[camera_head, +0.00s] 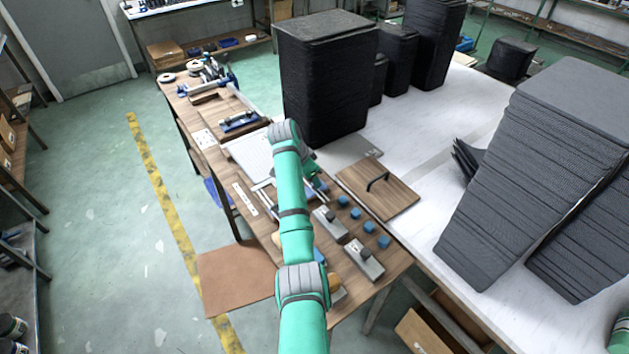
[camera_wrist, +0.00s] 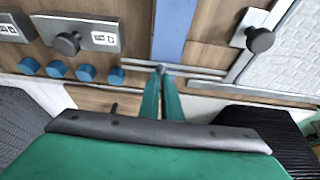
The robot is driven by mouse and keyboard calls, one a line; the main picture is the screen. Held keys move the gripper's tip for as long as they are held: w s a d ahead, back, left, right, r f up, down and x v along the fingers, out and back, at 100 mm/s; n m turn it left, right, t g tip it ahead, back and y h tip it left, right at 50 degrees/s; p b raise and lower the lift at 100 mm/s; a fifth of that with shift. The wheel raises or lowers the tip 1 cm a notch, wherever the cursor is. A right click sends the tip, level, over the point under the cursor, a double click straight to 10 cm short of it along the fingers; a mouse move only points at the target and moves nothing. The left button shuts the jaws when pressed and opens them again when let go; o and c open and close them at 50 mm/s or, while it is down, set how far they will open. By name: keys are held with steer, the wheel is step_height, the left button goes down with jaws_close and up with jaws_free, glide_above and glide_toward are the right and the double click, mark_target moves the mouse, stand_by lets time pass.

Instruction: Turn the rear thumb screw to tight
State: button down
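A metal block with a dark round knob (camera_wrist: 67,43) and a printed label lies left of my gripper in the wrist view; it seems to be the farther block (camera_head: 331,227) in the head view. Another dark knob (camera_wrist: 260,39) stands on a metal bracket by the white textured panel, right of my gripper. I cannot tell for certain which knob is the rear thumb screw. My gripper (camera_wrist: 161,78) has its two green fingers close together over thin metal rods, between these knobs. A small grey part shows at the tips; whether they grip it is unclear. My arm hides part of the table in the head view.
Several blue knobs (camera_wrist: 56,68) stand in a row beside the blocks. A nearer block (camera_head: 364,262) also bears a dark knob. A wooden board with a black handle (camera_head: 378,181) lies to the right. Tall black stacks (camera_head: 325,80) stand behind on the white table.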

steer(key=shift+r, duration=0.1)
steer(key=c, duration=2)
jaws_free()
steer(key=v, duration=1)
steer(key=shift+s+a+r, duration=0.1)
steer(key=shift+r, duration=0.3)
